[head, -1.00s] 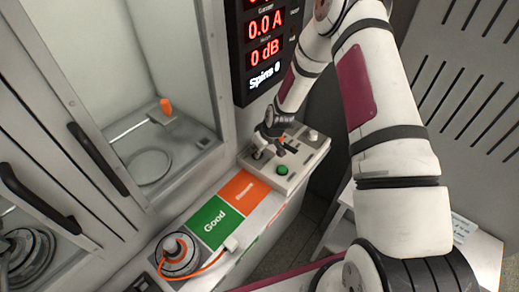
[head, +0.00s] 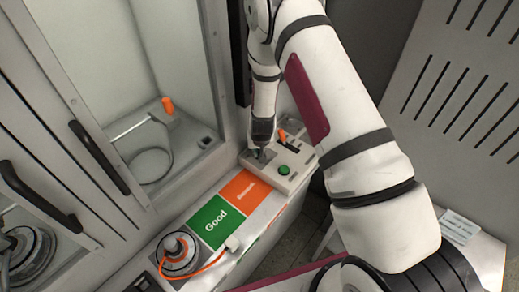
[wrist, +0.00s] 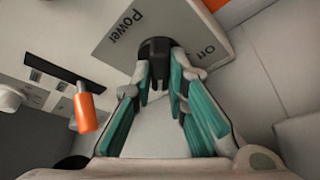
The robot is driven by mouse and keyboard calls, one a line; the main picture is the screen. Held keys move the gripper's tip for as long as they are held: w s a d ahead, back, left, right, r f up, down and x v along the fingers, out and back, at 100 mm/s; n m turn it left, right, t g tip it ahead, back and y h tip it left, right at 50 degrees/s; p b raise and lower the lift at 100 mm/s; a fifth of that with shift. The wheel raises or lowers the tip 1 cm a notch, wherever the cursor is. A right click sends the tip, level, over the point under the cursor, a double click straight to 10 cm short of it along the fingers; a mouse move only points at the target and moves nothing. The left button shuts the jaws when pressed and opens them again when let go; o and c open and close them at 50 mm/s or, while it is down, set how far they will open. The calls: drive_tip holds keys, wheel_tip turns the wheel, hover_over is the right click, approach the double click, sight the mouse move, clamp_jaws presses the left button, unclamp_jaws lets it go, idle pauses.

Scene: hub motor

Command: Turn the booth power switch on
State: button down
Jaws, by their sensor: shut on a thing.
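The booth power switch is a black knob (wrist: 155,47) on a grey plate (wrist: 118,55) marked "Power" and "Off" in the wrist view. My gripper (wrist: 160,72) has its teal-padded fingers on both sides of the knob and is shut on it. In the head view my gripper (head: 261,150) points down at the left end of the grey control panel (head: 298,183). The fingers hide the switch there. I cannot tell which position the knob is in.
The panel carries a green button (head: 284,170) and an orange-handled slider (wrist: 84,108) near my gripper. Green "Good" (head: 212,222) and orange (head: 243,190) pads lie in front. A motor with an orange cable (head: 178,250) is at the bottom. The booth (head: 110,60) stands left.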

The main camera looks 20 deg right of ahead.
drive_tip(key=shift+f, duration=0.1)
idle(0.3)
drive_tip(key=c, duration=1.6)
unclamp_jaws()
drive_tip(key=v, duration=1.2)
